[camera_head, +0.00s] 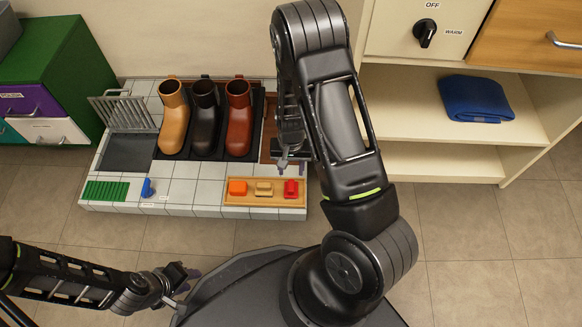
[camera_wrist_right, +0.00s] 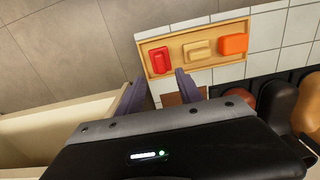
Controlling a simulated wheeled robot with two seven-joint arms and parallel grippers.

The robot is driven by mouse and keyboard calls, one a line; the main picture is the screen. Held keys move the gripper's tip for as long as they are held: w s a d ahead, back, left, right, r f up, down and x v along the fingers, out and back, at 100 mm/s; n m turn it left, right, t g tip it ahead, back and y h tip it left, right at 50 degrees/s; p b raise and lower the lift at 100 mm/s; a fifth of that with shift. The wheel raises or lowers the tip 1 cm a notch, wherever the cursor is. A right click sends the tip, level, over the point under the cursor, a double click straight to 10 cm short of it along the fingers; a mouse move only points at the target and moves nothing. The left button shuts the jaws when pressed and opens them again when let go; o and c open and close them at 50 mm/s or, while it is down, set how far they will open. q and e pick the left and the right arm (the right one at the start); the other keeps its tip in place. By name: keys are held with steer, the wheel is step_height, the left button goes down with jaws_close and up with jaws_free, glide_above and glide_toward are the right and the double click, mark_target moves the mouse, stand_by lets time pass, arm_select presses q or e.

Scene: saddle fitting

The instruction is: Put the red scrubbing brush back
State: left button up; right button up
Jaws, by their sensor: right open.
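The red scrubbing brush (camera_head: 291,189) lies in the right end of a shallow wooden tray (camera_head: 265,202), beside a tan brush (camera_head: 264,188) and an orange brush (camera_head: 237,187). In the right wrist view the red brush (camera_wrist_right: 160,60) lies in the tray beyond the fingertips. My right gripper (camera_head: 292,165) is open and empty, pointing down above and behind the red brush, apart from it. Its two fingers (camera_wrist_right: 158,88) show in the wrist view with nothing between them. My left gripper (camera_head: 180,279) is low at the left, away from the tray; its jaw state is unclear.
Three boots, tan (camera_head: 173,117), black (camera_head: 206,117) and brown (camera_head: 239,117), stand on a dark mat behind the tray. A metal rack (camera_head: 126,113), green mat (camera_head: 106,191) and blue item (camera_head: 147,188) are left. A shelf unit (camera_head: 430,160) with a blue cloth (camera_head: 476,98) stands right.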

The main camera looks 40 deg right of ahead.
stand_by(0.3)
steer(key=s+a+n+y, duration=0.1)
steer(key=s+a, duration=0.2)
steer(key=a, duration=0.4)
steer(key=s+a+f+n+t+y, duration=0.1)
steer(key=s+a, duration=0.3)
steer(key=a, duration=0.4)
steer(key=s+a+n+y, duration=0.1)
steer(key=s+a+n, duration=0.2)
steer(key=a, duration=0.4)
steer(key=shift+s+a+f+y, duration=0.4)
steer(key=shift+s, duration=0.3)
